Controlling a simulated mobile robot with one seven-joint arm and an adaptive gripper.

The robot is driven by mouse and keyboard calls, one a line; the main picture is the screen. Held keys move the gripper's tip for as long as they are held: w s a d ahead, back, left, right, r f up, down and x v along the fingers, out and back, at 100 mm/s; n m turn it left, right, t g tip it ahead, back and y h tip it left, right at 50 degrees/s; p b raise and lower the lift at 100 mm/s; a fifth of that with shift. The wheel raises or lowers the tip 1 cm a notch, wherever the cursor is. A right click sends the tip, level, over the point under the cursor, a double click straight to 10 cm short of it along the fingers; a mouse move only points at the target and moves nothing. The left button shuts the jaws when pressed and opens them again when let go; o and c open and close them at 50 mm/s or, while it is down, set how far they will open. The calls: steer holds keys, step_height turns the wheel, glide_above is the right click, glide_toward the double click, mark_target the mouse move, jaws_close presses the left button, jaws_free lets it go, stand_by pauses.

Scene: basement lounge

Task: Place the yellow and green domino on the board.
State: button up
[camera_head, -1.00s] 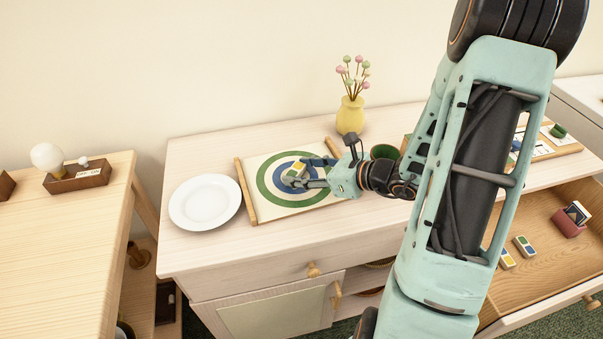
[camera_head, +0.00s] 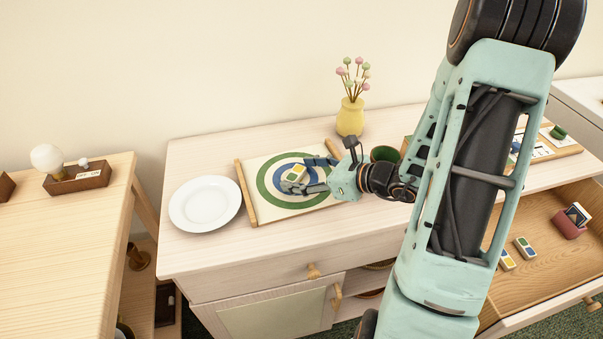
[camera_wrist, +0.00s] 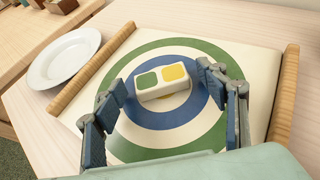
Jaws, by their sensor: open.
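The yellow and green domino (camera_wrist: 162,80) lies face up near the middle of the board (camera_wrist: 240,57), over the blue ring and white centre in the wrist view. The board is a cream sheet with green and blue rings and wooden rods at two sides. In the head view the domino (camera_head: 296,172) also shows on the board (camera_head: 262,204). My gripper (camera_wrist: 162,95) is open, with one blue-padded finger on each side of the domino and gaps between. In the head view my gripper (camera_head: 308,176) reaches over the board from the right.
A white plate (camera_head: 205,203) stands left of the board. A yellow vase (camera_head: 350,117) with flowers is behind it, and a dark green cup (camera_head: 384,153) is to the right. An open drawer (camera_head: 540,262) at right holds two dominoes (camera_head: 525,247) and a reddish holder (camera_head: 568,225).

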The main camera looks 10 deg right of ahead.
steer(key=p+v, duration=0.1)
steer(key=v, duration=1.1)
steer(key=shift+a, duration=0.1)
